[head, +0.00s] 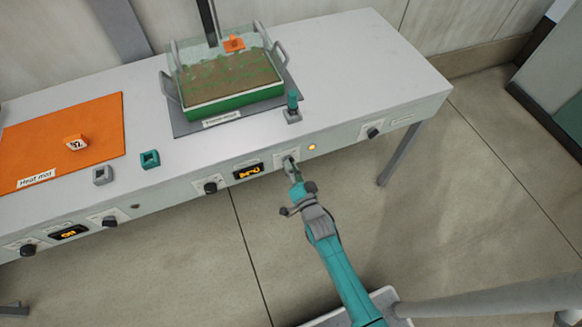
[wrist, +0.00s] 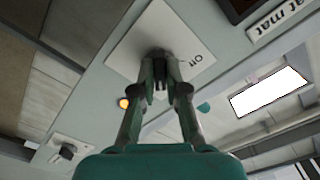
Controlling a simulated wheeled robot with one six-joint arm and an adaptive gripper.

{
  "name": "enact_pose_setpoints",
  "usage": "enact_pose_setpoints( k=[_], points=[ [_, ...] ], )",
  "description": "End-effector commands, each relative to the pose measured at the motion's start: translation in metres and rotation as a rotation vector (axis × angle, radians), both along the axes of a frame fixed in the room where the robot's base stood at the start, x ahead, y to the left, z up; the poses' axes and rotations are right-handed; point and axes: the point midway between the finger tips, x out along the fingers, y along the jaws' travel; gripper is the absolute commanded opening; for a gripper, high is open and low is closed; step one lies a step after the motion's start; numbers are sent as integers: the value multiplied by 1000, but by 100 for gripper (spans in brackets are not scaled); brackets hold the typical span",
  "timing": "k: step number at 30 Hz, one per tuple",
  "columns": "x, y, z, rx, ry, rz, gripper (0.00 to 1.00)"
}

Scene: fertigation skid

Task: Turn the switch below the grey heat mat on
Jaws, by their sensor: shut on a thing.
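The grey heat mat (head: 181,122) lies on the bench under a green-based clear tray (head: 235,108). On the bench's front panel below it is a switch with a pale plate, shown in the wrist view (wrist: 128,45), and a dark knob (wrist: 157,54). "Off" is readable on the plate; the knob's exact angle is hidden by the fingers. My gripper (head: 292,168) is at this switch, and in the wrist view its fingers (wrist: 160,82) are shut on the knob. An amber light (head: 312,147) beside the switch is lit; it also shows in the wrist view (wrist: 124,103).
Left of the switch are a display (head: 248,171) with orange characters and another knob (head: 210,187). A further knob (head: 374,132) is to the right. An orange heat mat (head: 70,130) lies at the left. The floor in front is clear.

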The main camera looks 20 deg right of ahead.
Motion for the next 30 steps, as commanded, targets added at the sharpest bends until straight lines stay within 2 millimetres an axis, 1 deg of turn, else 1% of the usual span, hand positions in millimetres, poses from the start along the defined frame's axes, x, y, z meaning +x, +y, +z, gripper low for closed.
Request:
enact_pose_setpoints(
  k=[17,18,20,30],
  points=[
    [0,0,0,30,1,-1,0],
    [0,0,0,29,1,-1,22],
    [0,0,0,29,1,-1,37],
    [-2,0,0,28,1,-1,38]
  ],
)
